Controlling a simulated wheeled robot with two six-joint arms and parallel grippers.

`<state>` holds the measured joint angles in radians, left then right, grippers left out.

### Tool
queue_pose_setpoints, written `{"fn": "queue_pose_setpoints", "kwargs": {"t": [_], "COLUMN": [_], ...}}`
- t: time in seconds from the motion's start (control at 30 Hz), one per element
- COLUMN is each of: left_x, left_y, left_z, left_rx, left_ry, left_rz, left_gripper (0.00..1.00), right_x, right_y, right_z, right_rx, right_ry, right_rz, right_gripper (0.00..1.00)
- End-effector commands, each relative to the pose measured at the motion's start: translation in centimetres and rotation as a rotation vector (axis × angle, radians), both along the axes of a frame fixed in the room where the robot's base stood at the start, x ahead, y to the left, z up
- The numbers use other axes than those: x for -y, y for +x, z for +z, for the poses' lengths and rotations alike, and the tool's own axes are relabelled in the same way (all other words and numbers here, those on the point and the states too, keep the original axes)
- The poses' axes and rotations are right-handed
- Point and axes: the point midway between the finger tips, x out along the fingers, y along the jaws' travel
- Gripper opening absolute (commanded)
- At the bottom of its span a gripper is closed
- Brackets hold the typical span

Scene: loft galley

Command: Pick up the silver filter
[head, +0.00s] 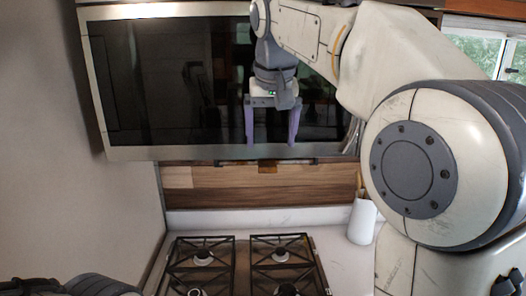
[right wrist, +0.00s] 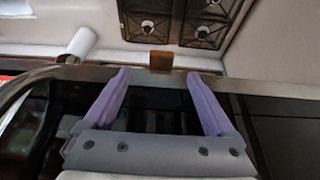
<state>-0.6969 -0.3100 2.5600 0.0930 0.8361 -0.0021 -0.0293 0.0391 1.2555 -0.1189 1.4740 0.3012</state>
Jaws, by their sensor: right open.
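I cannot make out a silver filter for certain in either view. My right gripper (head: 271,143) is open, with its two purple fingers pointing down in front of the dark glass door of the wall oven or microwave (head: 180,75). The right wrist view shows the open fingers (right wrist: 158,75) apart with nothing held between them. A small brown block (head: 267,166) shows just below the appliance's lower edge. It also appears beyond the fingertips in the right wrist view (right wrist: 187,61). My left gripper is not in view.
A gas stove with black grates (head: 240,268) stands below the appliance, also in the right wrist view (right wrist: 170,22). A wood-look backsplash (head: 220,185) runs behind. A bare wall (head: 70,170) borders the left.

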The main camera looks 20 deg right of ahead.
Motion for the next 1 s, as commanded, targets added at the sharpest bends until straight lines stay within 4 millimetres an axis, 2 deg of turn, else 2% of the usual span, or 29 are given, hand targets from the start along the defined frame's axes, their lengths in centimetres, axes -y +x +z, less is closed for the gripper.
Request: {"fn": "queue_pose_setpoints", "kwargs": {"t": [0.1,0.37,0.6,0.87,0.9,0.97,1.0], "left_x": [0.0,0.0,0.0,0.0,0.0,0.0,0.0], "left_y": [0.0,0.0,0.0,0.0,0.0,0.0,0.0], "left_z": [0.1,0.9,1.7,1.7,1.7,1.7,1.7], "left_rx": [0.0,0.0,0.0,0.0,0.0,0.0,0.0], "left_ry": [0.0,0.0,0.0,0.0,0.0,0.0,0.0], "left_rz": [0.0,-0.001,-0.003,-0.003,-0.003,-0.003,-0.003], "left_gripper": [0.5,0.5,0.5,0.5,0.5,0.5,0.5], "right_x": [0.1,0.3,0.6,0.6,0.6,0.6,0.6], "right_y": [0.6,1.6,3.0,3.1,3.1,3.1,3.1], "right_z": [-1.5,-3.4,-6.5,-7.0,-7.0,-6.9,-6.9], "right_rx": [-0.002,-0.003,-0.001,0.001,0.001,0.001,0.001], "right_ry": [0.0,0.001,0.0,0.001,0.001,0.001,0.001], "right_rz": [0.001,0.002,0.002,0.003,0.003,0.003,0.003], "right_gripper": [0.9,0.9,0.9,0.9,0.86,0.63,0.48]}}
